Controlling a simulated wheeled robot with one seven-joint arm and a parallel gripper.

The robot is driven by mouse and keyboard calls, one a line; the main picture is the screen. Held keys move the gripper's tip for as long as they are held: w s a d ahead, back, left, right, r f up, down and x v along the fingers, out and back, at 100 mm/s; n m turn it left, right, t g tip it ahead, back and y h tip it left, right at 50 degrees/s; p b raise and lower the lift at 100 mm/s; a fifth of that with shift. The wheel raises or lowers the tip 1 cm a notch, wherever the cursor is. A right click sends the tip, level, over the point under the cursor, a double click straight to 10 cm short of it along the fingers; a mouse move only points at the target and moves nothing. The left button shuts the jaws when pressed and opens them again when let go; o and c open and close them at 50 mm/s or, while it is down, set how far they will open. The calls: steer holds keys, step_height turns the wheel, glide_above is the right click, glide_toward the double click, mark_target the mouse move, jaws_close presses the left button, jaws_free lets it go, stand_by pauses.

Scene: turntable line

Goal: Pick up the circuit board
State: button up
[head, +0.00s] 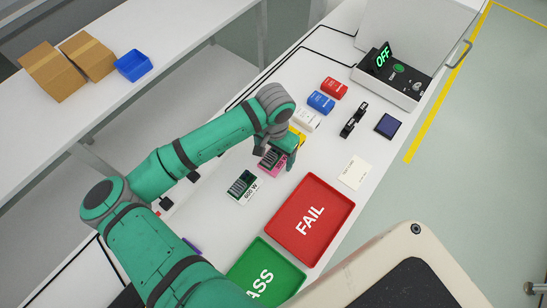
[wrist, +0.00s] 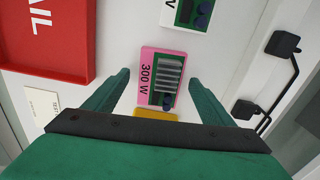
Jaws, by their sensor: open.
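A green circuit board with grey fins and dark round parts (wrist: 167,85) sits on a pink base marked "300 W" (wrist: 148,58). In the head view the pink base (head: 266,168) is partly hidden by my gripper (head: 275,160). In the wrist view my gripper (wrist: 160,80) is open, with one finger on each side of the pink base and gaps between. The fingers appear above the base, and nothing is held. A second, similar board on a white base marked "600 W" (head: 243,187) lies to the left; its edge shows in the wrist view (wrist: 186,14).
A red FAIL tray (head: 341,207) and green PASS tray (head: 291,264) lie near the front edge. A yellow block (head: 299,134) is close behind my gripper. White, blue (head: 321,102) and red boxes line up beyond it. A machine reading OFF (head: 405,88) stands at the far end.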

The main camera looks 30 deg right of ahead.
steer(key=c, duration=1.3)
